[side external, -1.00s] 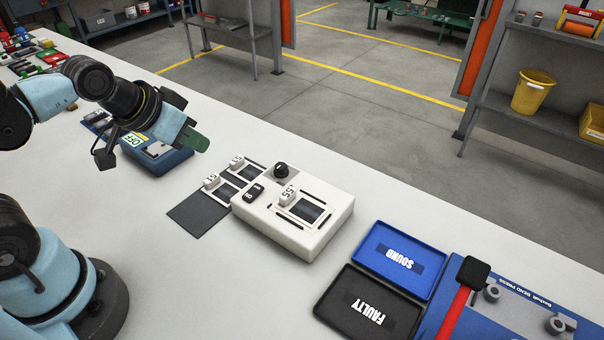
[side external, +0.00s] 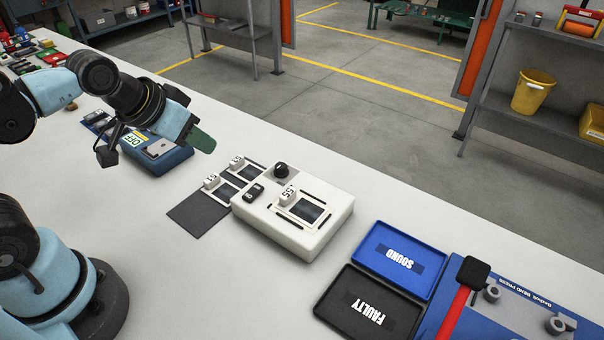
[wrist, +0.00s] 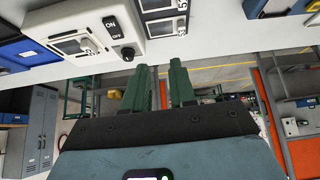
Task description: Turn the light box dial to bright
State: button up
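The white light box (side external: 318,242) stands on the bench in the middle of the side view. Its black round dial (side external: 281,170) is on the back corner of the top face; I cannot read its setting. A black switch (side external: 254,191) is on the top too, marked ON and OFF in the wrist view (wrist: 111,28). The box's edge and dial (wrist: 128,53) also show at the upper left of the wrist view. My gripper (wrist: 159,66) has green fingers with an empty gap between them. In the side view my gripper (side external: 203,140) is above the bench, left of the dial and apart from it.
A dark mat (side external: 196,214) and small framed pieces with number tags lie left of the box. A blue device (side external: 170,160) is below my gripper. A blue SOUND tray (side external: 412,243), a black FAULTY tray (side external: 338,305) and a blue press (side external: 525,305) stand to the right.

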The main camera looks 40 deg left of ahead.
jog(key=o, duration=0.4)
jog(key=w+d+n, duration=0.1)
jog(key=w+d+r+n+g, duration=0.1)
jog(key=d, duration=0.1)
jog(key=w+d+r+n+g+y, duration=0.1)
jog(key=w, duration=0.1)
jog(key=shift+d+r, duration=0.1)
jog(key=shift+d, duration=0.2)
jog(key=n+g+y, duration=0.2)
jog(key=n, duration=0.4)
send_over(281, 166)
jog(key=s+d, duration=0.4)
jog(key=x, duration=1.2)
jog(key=shift+w+a+r, duration=0.15)
jog(key=shift+w+a, duration=0.1)
jog(key=shift+w, duration=0.05)
grip_shut()
